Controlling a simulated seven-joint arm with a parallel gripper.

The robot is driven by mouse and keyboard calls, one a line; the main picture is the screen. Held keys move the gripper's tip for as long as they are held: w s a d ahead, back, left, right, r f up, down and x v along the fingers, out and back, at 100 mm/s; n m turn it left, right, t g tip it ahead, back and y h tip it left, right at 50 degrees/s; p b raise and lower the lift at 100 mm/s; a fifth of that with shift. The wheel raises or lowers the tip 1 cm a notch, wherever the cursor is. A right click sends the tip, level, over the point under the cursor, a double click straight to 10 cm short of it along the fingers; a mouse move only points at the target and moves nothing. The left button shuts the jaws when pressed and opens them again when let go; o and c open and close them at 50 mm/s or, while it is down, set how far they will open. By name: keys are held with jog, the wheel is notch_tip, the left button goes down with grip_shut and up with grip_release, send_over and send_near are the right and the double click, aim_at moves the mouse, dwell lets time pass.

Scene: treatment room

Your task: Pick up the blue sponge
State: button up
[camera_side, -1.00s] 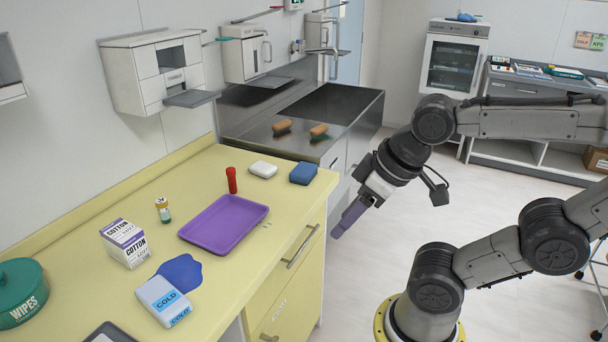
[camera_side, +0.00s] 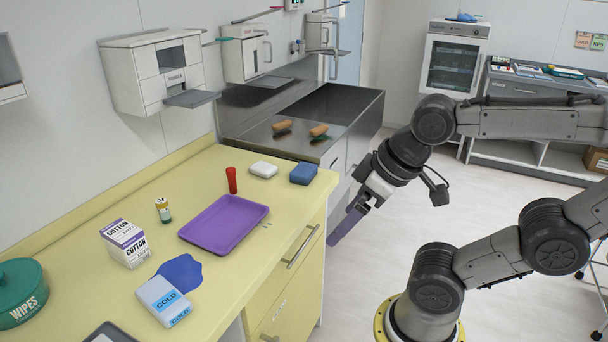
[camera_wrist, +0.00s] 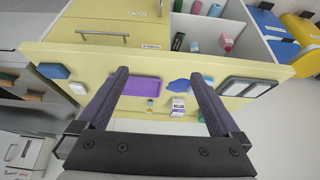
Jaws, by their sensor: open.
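The blue sponge (camera_side: 303,173) lies on the yellow counter (camera_side: 90,230) near its far right corner, beside a white block (camera_side: 263,169). In the wrist view the sponge (camera_wrist: 53,71) shows at the left, outside the space between the fingers. My gripper (camera_side: 347,226) hangs off the front edge of the counter, to the right of the sponge and lower in the side picture, apart from it. In the wrist view both purple fingers of my gripper (camera_wrist: 160,92) are spread wide with nothing held between them.
A purple tray (camera_side: 225,223), a red-capped tube (camera_side: 231,180), a small vial (camera_side: 163,210), a cotton box (camera_side: 125,243) and a cold pack box (camera_side: 164,301) stand on the counter. A blue puddle-shaped patch (camera_side: 182,271) lies there too. A steel sink unit (camera_side: 355,105) adjoins the far end.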

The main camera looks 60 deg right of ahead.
jog(key=w+d+r+m+h, duration=0.2)
jog(key=w+d+r+m, duration=0.3)
jog(key=w+r+m, duration=0.45)
jog(key=m+g+h, duration=0.1)
jog(key=m+g, duration=0.4)
jog(key=m, duration=0.3)
send_over(303, 170)
jog(key=f, duration=1.4)
jog(key=a+f, duration=0.1)
jog(key=f, duration=0.6)
jog(key=shift+s+f, duration=0.2)
jog(key=shift+f, duration=0.1)
jog(key=shift+x, duration=2.95)
